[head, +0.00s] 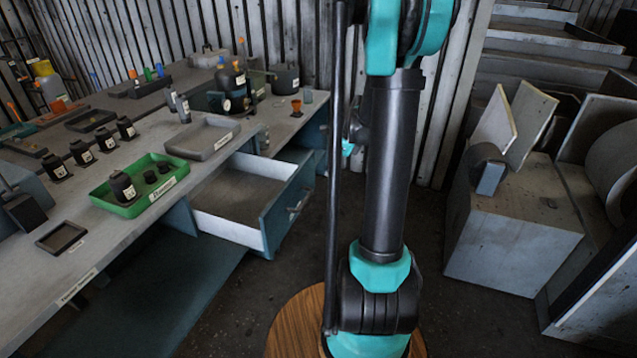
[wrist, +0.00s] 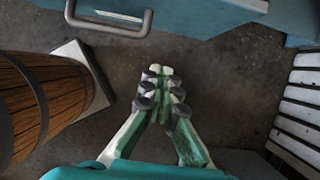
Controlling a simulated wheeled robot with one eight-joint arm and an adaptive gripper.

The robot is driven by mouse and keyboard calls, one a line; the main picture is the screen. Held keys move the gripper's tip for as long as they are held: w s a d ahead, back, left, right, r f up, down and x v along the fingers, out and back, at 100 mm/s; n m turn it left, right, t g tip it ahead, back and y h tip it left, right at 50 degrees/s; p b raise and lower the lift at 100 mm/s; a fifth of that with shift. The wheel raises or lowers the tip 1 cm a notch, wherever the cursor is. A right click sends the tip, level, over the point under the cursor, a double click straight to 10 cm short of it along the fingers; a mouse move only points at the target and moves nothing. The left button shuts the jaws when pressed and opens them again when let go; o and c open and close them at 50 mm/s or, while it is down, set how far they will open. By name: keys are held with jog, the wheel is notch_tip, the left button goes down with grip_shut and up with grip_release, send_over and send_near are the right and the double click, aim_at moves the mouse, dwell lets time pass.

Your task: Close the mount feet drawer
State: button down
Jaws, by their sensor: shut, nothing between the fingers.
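A drawer (head: 240,196) in the blue and grey workbench stands pulled out, and its inside looks empty. Its blue front (head: 286,208) carries a metal bar handle (head: 298,201). No label on it is readable in the head view. In the wrist view a bar handle (wrist: 112,28) and a blue front (wrist: 190,14) show along the top edge. My gripper (wrist: 161,72) is shut and empty. Its fingertips are apart from the handle, below and to the right of it in the wrist view. My gripper is not visible in the head view, where my arm crosses the middle.
The bench top (head: 135,255) holds a green tray (head: 160,188) with dark parts, a grey tray (head: 203,139) and several black parts. A wooden barrel (wrist: 38,105) stands left of my gripper in the wrist view. A grey block (head: 510,235) stands right. Dark floor lies between.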

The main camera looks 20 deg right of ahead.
aim_at(311, 186)
jog(key=shift+w+a+f, duration=0.75)
jog(key=shift+a+f, duration=0.25)
jog(key=shift+f, duration=0.5)
jog(key=shift+w+a+f, duration=0.75)
jog(key=shift+a+f, duration=0.3)
jog(key=shift+f, duration=0.4)
jog(key=shift+w+a+f, duration=0.75)
jog(key=shift+a+f, duration=0.25)
jog(key=shift+f, duration=0.5)
jog(key=w+a, duration=0.4)
jog(key=a, duration=0.2)
jog(key=w+a, duration=0.5)
jog(key=a, duration=0.1)
jog(key=w+a, duration=0.4)
jog(key=a, duration=0.2)
jog(key=shift+w+a, duration=0.15)
jog(key=shift+a, duration=0.05)
jog(key=shift+d, duration=0.1)
